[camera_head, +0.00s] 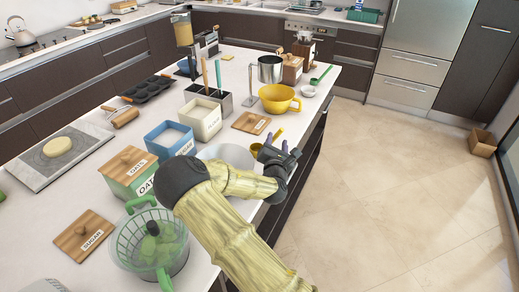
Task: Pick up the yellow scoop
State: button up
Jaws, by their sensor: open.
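The yellow scoop (256,148) is on the white counter (100,220), near its right edge. Its handle (278,133) points up and to the right, and my gripper hides part of it. My gripper (279,146) is open, right at the scoop in the picture. I cannot tell whether the fingers touch it or are around its handle. The arm comes in from the bottom of the view.
A white bowl (230,155) stands just left of the scoop, partly behind my arm. A yellow bowl (279,98), a wooden lid (251,123) and an open flour canister (201,119) are behind it. Open floor (380,190) lies to the right.

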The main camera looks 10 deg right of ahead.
aim_at(276, 138)
jog(key=shift+p+x, duration=0.45)
jog(key=shift+x, duration=1.5)
jog(key=shift+a+f, duration=0.1)
jog(key=shift+a, duration=0.1)
grip_shut()
